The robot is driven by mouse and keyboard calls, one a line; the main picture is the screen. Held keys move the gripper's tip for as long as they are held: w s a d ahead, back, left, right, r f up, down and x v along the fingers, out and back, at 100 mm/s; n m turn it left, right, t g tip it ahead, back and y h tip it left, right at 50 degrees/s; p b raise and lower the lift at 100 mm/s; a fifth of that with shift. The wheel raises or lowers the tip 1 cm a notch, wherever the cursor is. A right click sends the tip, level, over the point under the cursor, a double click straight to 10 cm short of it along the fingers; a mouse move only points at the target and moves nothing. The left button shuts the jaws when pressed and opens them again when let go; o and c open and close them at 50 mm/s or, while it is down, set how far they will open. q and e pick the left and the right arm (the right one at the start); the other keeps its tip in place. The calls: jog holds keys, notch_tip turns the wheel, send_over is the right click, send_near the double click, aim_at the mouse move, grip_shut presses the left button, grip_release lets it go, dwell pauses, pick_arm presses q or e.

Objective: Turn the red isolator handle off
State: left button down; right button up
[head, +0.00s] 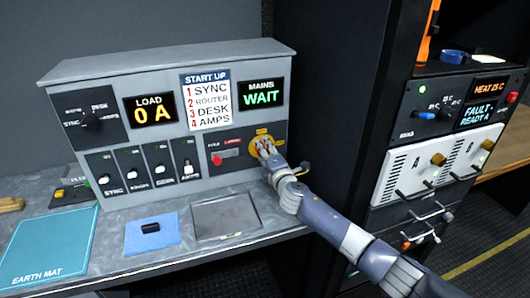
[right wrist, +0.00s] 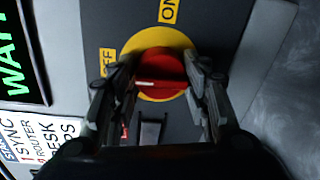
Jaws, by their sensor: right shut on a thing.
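The red isolator handle (right wrist: 163,68) sits on a yellow disc (right wrist: 131,45) on the panel's lower right. In the right wrist view, the OFF label (right wrist: 107,62) is left of the disc and the ON label (right wrist: 168,11) above it. A short pale line on the handle lies across its left part, on the OFF side. My right gripper (right wrist: 160,80) has one finger on each side of the handle and is shut on it. In the head view, the gripper (head: 266,147) hides most of the handle. My left gripper is not in view.
The grey panel (head: 240,57) has a LOAD display reading 0 A (head: 151,110) and a MAINS display reading WAIT (head: 262,94). A smaller red knob (head: 217,159) is left of the isolator. A black rack (head: 330,110) stands close on the right. A blue pad (head: 152,235) lies on the counter.

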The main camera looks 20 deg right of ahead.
jog(key=o, duration=1.1)
jog(key=s, duration=1.2)
jog(key=shift+d+r, duration=0.2)
jog(key=shift+r, duration=0.15)
